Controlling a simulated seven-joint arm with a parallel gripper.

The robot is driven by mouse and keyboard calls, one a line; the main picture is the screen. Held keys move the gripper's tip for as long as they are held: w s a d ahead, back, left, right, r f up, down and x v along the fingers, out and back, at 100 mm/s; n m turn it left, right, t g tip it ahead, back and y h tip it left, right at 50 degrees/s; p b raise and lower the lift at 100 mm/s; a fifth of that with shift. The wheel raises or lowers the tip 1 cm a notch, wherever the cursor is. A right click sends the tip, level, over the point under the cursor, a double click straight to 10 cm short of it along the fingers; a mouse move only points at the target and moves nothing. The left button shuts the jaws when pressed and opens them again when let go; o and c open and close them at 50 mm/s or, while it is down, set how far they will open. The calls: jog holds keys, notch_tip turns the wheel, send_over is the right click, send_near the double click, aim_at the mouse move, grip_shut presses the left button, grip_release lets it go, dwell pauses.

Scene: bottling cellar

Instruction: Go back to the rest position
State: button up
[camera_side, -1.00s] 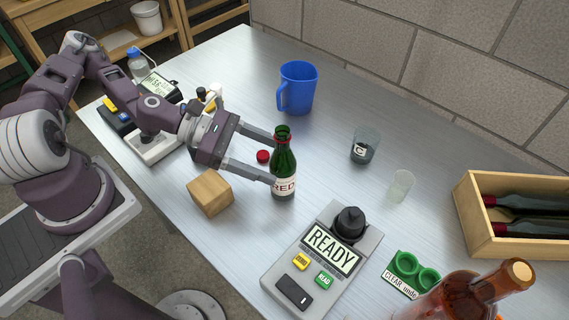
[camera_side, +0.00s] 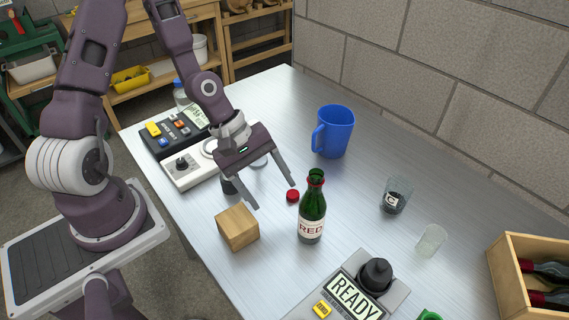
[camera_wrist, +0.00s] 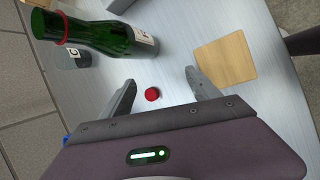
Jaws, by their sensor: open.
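My gripper (camera_side: 275,195) is open and empty, raised above the table to the left of the green bottle. In the wrist view its two fingers (camera_wrist: 162,88) stand wide apart with nothing between them at their height. The green bottle (camera_side: 312,215), labelled RED, stands upright and uncapped on the table, apart from the fingers. It also shows at the upper left of the wrist view (camera_wrist: 108,36). A red cap (camera_side: 293,196) lies on the table, and in the wrist view it appears between the fingers, below them (camera_wrist: 152,94).
A wooden block (camera_side: 237,228) sits left of the bottle. A blue mug (camera_side: 333,131) stands behind. A glass marked G (camera_side: 397,196), a clear cup (camera_side: 431,241) and a wooden bottle crate (camera_side: 508,285) are to the right. A READY device (camera_side: 352,298) is in front; another keypad device (camera_side: 176,132) is behind left.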

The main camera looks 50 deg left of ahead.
jog(key=s+a+r+m+y, duration=0.2)
jog(key=a+r+m+y, duration=0.1)
jog(key=r+m, duration=0.3)
jog(key=s+a+r+m+y, duration=0.2)
jog(key=a+r+m+y, duration=0.1)
jog(key=r, duration=0.5)
jog(key=s+d+r+m+t+h, duration=0.1)
jog(key=s+d+r+m+t, duration=0.2)
jog(key=s+r, duration=0.6)
jog(key=m, duration=0.2)
jog(key=shift+s+m, duration=0.3)
jog(key=shift+s, duration=0.05)
